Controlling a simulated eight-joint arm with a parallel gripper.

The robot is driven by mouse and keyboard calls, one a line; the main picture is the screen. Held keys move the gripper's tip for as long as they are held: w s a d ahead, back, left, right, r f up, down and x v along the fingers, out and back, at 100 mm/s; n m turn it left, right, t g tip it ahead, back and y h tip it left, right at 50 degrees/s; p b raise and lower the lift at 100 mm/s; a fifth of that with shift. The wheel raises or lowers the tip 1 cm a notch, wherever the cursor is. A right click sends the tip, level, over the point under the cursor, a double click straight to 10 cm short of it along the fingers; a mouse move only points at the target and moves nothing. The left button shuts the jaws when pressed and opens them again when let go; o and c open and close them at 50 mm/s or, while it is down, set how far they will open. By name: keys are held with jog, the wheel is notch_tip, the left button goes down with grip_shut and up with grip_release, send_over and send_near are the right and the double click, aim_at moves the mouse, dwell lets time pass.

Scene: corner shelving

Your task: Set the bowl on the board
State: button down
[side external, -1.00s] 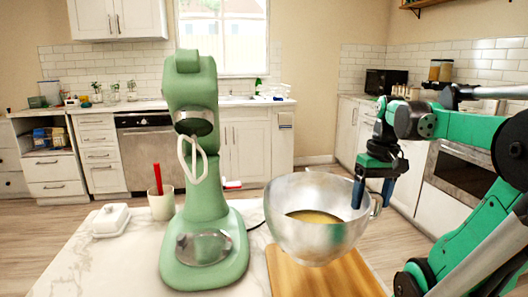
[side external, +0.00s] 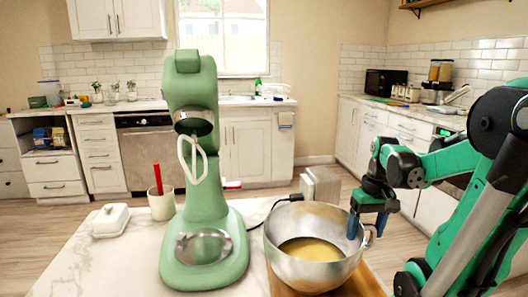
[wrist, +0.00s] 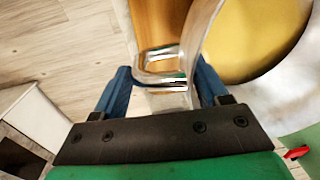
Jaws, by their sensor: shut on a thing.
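The metal bowl (side external: 285,262), with yellow contents, is upright over the wooden board (side external: 360,286) at the front right of the counter. It hides most of the board; I cannot tell whether its base touches it. My gripper (side external: 361,226) is at the bowl's right side, its blue fingers shut on the handle. In the wrist view, my gripper (wrist: 162,84) has the bowl's shiny handle (wrist: 160,57) between its fingers. The board (wrist: 158,18) shows beyond the handle, and the bowl's contents (wrist: 238,40) are at the right.
A green stand mixer (side external: 205,232) stands close to the bowl's left. Behind the bowl is a grey boxy appliance (side external: 322,185) with a black cord. A white butter dish (side external: 110,220) and a mug (side external: 161,204) with a red utensil are farther left. Marble counter at the front left is clear.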

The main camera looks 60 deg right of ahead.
jog(key=shift+f, duration=0.1)
grip_release()
jog(key=r, duration=1.2)
jog(key=shift+s+d+r, duration=0.15)
jog(key=shift+s+d, duration=0.15)
jog(key=f, duration=1.2)
jog(key=shift+w+a+f, duration=0.15)
jog(key=shift+w+a, duration=0.15)
jog(key=shift+w, duration=0.05)
